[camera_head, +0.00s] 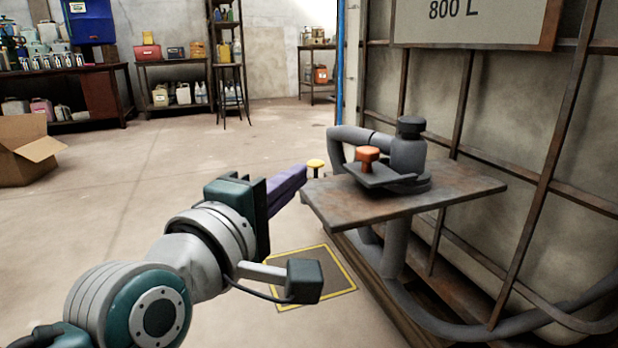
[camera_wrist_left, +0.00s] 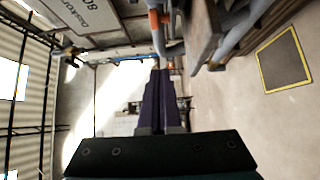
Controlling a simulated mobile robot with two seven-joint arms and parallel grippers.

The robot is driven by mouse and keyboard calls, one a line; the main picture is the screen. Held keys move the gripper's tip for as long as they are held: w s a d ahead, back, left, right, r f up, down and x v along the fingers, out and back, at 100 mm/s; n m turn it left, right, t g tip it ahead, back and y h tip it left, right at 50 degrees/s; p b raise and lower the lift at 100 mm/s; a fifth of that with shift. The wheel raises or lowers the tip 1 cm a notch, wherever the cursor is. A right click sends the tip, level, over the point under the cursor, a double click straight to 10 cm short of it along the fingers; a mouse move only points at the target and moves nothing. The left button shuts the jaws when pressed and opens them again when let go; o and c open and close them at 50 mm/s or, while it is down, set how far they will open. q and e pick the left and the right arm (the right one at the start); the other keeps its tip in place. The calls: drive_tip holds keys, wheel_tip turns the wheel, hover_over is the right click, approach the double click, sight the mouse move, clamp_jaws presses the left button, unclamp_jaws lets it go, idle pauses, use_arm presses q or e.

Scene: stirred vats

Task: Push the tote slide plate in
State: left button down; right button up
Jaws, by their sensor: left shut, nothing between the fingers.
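A flat grey plate (camera_head: 387,176) with an orange knob (camera_head: 368,155) juts from the base of a dark grey valve body (camera_head: 408,153), and looks like the slide plate. The valve stands on a rusty platform (camera_head: 460,188) beside the large tote (camera_head: 560,120) marked 800 L. How far in the plate sits is unclear. My left gripper (camera_head: 303,172) has its purple fingers shut and empty, left of the platform and apart from the plate. The closed fingers also show in the left wrist view (camera_wrist_left: 160,75). My right gripper is not in view.
A thick grey pipe (camera_head: 348,140) curves behind the plate. A yellow-edged dark floor panel (camera_head: 330,280) lies below. An open cardboard box (camera_head: 25,150) stands left. The floor between is free.

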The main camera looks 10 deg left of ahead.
use_arm(q)
drive_tip(key=s+p, duration=0.2)
drive_tip(key=s, duration=0.4)
drive_tip(key=s+a+r+m+g+y+p, duration=0.15)
drive_tip(key=s+r+m+g+p, duration=0.55)
drive_tip(key=r+p, duration=0.9)
drive_tip(key=s+a+r+m+g+y+p, duration=0.15)
drive_tip(key=s+r+m+p, duration=0.5)
drive_tip(key=r+p, duration=0.95)
drive_tip(key=s+a+r+m+g+p, duration=0.2)
drive_tip(key=s+r+m+g+p, duration=0.3)
drive_tip(key=s+r+p, duration=1.1)
drive_tip(key=w+r+p, duration=0.3)
drive_tip(key=r+p, duration=1.2)
drive_tip(key=p, duration=0.4)
drive_tip(key=w+r+p, duration=0.3)
drive_tip(key=r+p, duration=1.2)
drive_tip(key=p, duration=0.5)
drive_tip(key=shift+w+n+p, duration=0.3)
drive_tip(key=shift+w+n, duration=0.05)
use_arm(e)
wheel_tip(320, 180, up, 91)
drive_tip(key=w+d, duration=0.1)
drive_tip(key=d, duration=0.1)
use_arm(q)
drive_tip(key=shift+a+f+g, duration=0.1)
drive_tip(key=shift+g, duration=0.15)
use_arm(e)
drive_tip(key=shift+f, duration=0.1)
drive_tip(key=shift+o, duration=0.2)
